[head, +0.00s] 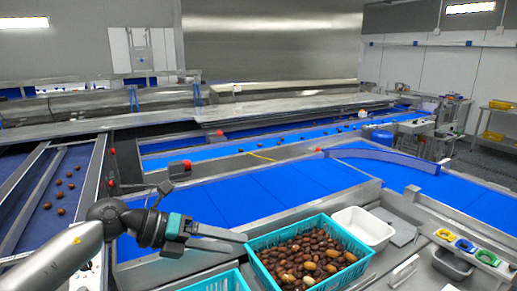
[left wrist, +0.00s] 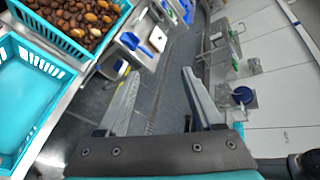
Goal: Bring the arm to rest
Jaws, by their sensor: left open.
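My left arm comes in from the left in the head view, and its gripper (head: 238,241) hangs level beside the left edge of a teal crate (head: 288,235) full of brown dates (head: 305,258). In the left wrist view the two fingers of my left gripper (left wrist: 160,74) stand wide apart with nothing between them. That view looks down past the crates to the floor. The date crate (left wrist: 52,42) shows at its top left. My right gripper is in neither view.
A second teal crate (left wrist: 22,105), empty in the left wrist view, sits beside the date crate. A white tub (head: 364,228) stands right of the dates. Blue conveyor belts (head: 260,195) run behind. Coloured trays (head: 465,245) lie at the right.

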